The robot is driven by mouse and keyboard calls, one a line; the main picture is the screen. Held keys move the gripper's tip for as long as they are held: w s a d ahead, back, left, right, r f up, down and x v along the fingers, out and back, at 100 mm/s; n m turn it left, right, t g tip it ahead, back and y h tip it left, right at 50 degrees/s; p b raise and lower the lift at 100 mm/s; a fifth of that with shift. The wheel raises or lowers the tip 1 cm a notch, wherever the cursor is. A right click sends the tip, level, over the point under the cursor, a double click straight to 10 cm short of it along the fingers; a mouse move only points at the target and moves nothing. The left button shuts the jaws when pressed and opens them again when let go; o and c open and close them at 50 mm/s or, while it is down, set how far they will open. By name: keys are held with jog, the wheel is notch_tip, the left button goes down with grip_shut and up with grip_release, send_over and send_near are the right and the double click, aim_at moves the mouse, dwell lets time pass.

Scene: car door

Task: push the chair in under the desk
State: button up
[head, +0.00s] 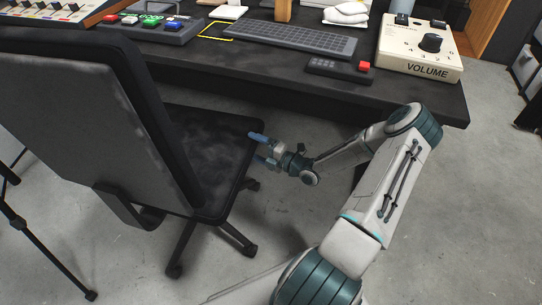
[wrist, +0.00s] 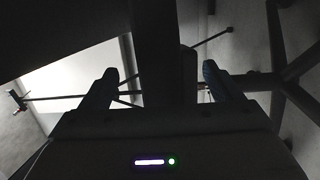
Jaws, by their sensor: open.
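The dark office chair (head: 75,110) stands at the left in the head view, its back toward me and its seat (head: 215,150) partly under the front edge of the black desk (head: 200,62). I cannot tell if the fingers touch the seat. In the wrist view, the open fingers (wrist: 155,85) show below the dark underside of the chair, with a chair post (wrist: 178,60) beyond them and base legs (wrist: 285,80) at the right.
On the desk are a keyboard (head: 290,38), a volume box (head: 420,45), a small box with a red button (head: 340,70) and a panel of coloured buttons (head: 150,25). A black stand (head: 35,235) is at the lower left. The grey floor right of the chair is clear apart from my arm.

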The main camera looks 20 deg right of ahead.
jog(key=shift+b+x, duration=0.4)
jog(key=shift+x, duration=1.75)
grip_shut()
